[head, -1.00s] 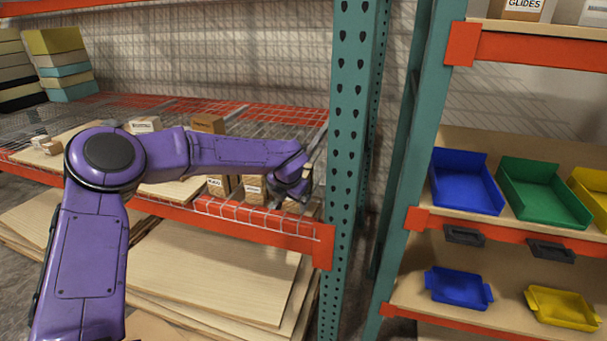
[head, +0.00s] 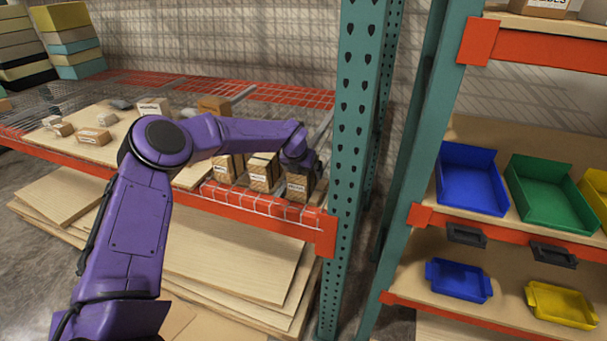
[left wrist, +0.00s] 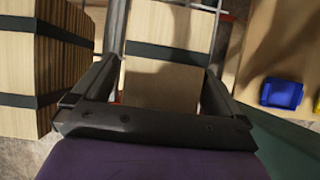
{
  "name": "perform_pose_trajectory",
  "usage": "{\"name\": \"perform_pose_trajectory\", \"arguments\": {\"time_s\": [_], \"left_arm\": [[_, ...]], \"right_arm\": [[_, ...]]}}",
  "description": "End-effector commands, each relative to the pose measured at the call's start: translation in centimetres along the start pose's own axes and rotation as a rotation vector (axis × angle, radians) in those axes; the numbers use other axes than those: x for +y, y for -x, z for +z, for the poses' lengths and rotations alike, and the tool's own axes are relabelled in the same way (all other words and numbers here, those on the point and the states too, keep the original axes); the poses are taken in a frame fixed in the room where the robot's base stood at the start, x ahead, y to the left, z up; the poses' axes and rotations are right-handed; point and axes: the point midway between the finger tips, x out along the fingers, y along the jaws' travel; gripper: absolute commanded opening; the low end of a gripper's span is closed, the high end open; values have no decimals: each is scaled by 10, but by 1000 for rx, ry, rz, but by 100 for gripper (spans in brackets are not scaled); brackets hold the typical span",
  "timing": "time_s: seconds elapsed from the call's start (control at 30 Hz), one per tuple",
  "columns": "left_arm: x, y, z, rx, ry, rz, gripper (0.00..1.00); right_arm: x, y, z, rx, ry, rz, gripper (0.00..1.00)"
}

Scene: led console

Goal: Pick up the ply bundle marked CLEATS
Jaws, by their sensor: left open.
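Several strapped ply bundles stand along the wire shelf's front edge. The rightmost bundle (head: 298,188) has a white label too small to read. The middle bundle (head: 262,174) and left bundle (head: 224,168) stand beside it, and I cannot read which is marked CLEATS. My left gripper (head: 308,168) is above and just behind the rightmost bundle. In the left wrist view, my left gripper (left wrist: 165,72) is open, with a dark-strapped bundle (left wrist: 165,85) between its fingers; I cannot tell whether they touch it. Another strapped bundle (left wrist: 20,70) is at the left. My right gripper is out of view.
A teal upright (head: 355,120) stands close right of the gripper. An orange beam (head: 250,221) edges the shelf. Small boxes (head: 92,136) lie farther left on a board. Blue (head: 470,180) and green bins (head: 548,195) sit on the right rack.

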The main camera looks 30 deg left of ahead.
Motion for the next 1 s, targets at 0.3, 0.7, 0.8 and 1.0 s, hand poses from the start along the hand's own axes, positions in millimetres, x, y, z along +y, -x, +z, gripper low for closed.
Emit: {"name": "perform_pose_trajectory", "arguments": {"time_s": [0.3, 0.7, 0.8, 1.0], "left_arm": [[-1, -1, 0, 0, -1, -1, 100], [-1, -4, -2, 1, -1, 0, 87], [-1, -4, -2, 1, -2, 0, 54], [-1, -3, -1, -2, -1, -1, 19]], "right_arm": [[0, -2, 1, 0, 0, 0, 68], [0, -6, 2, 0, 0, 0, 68], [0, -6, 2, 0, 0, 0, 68], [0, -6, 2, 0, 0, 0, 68]]}}
